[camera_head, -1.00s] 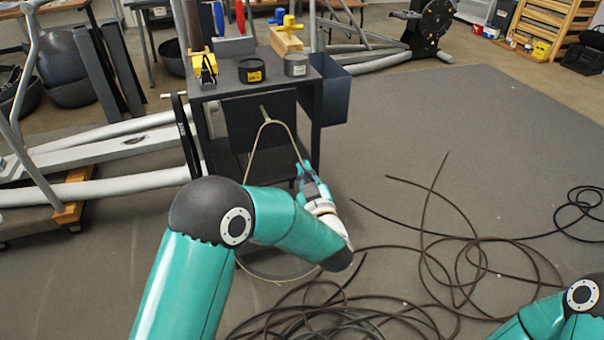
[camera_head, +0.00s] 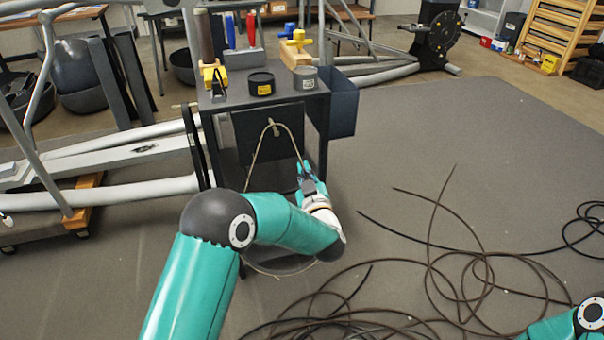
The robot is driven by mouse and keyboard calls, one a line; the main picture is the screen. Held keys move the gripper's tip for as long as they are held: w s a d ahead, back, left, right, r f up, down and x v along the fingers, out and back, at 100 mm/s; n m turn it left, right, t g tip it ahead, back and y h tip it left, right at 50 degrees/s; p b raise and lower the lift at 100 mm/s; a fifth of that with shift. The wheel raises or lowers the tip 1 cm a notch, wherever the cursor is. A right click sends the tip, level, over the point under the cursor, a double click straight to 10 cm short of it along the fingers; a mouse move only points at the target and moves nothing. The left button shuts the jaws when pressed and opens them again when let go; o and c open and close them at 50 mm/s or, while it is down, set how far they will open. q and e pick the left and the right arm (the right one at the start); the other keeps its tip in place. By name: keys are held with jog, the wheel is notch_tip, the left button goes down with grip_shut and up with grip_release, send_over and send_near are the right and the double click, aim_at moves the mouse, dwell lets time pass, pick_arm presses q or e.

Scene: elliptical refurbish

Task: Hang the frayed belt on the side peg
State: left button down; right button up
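The frayed belt (camera_head: 254,160) is a thin tan loop at the dark cart. Its top bends over or against the small side peg (camera_head: 271,122) on the cart's near side; whether it rests fully on the peg is hard to tell. Its left strand runs down behind my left arm, and its low end (camera_head: 278,275) shows below the arm. My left gripper (camera_head: 306,168) is at the belt's right strand, below and right of the peg. The strand meets the fingers, but their closure is too small to read. My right gripper is out of view; only part of that arm shows at bottom right.
The cart top (camera_head: 235,100) holds two dark round tins, a yellow-and-black tool and other tools. A dark blue bin (camera_head: 343,105) hangs at its right side. Dark cables (camera_head: 440,260) lie coiled on the floor mat. Grey machine tubes (camera_head: 120,190) are left.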

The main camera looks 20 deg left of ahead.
pick_arm(q)
jog(key=shift+x, duration=1.05)
jog(key=shift+w+a+f+b, duration=0.25)
jog(key=shift+f+b, duration=0.2)
jog(key=shift+f, duration=0.05)
jog(key=shift+w+a+f+b, duration=0.25)
jog(key=shift+f+b, duration=0.15)
jog(key=shift+f, duration=0.05)
jog(key=shift+f, duration=0.15)
jog(key=c, duration=1.2)
grip_release()
jog(key=shift+c, duration=0.2)
jog(key=shift+s+d, duration=0.1)
